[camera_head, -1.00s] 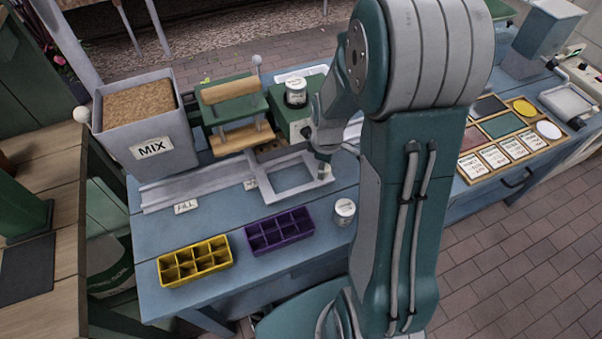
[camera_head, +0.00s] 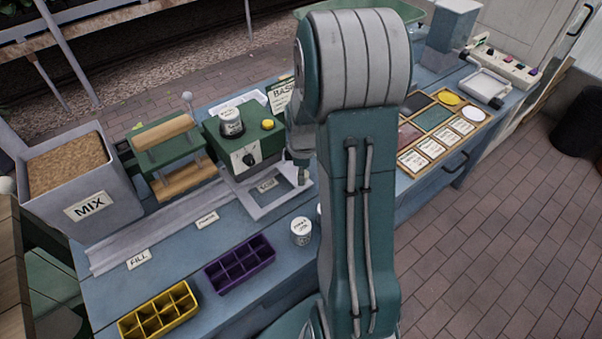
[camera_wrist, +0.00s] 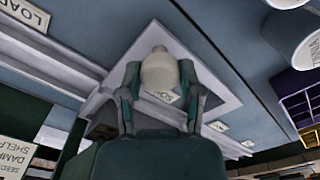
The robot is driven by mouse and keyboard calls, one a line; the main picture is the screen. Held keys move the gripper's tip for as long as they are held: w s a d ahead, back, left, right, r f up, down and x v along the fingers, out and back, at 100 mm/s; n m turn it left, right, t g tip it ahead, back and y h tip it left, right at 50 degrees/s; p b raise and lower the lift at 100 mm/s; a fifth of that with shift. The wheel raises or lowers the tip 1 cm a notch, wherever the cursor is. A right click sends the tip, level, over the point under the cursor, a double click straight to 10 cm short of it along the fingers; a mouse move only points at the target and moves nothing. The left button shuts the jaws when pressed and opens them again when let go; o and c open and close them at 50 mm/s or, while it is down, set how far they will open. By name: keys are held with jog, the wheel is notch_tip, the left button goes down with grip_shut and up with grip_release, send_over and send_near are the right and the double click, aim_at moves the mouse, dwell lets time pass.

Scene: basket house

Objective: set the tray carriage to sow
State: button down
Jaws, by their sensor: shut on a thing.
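The tray carriage (camera_head: 248,206) is a flat grey open frame on a pale rail (camera_head: 150,228). My gripper (camera_head: 300,170) is at the carriage's right side, partly hidden by my arm. In the wrist view my gripper (camera_wrist: 160,88) is shut around the carriage's pale rounded knob (camera_wrist: 158,70). A FILL label (camera_head: 138,260) and another label (camera_head: 207,220) lie along the rail to the left.
Purple (camera_head: 240,264) and yellow (camera_head: 158,312) cell trays sit at the bench front. A white jar (camera_head: 301,231) stands near my arm. The MIX bin (camera_head: 85,180) and a green press (camera_head: 168,150) stand behind the rail. A LOAD label (camera_wrist: 22,12) shows in the wrist view.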

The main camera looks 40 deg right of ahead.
jog(key=shift+c, duration=1.3)
grip_release()
notch_tip(320, 180, up, 12)
jog(key=shift+f, duration=0.1)
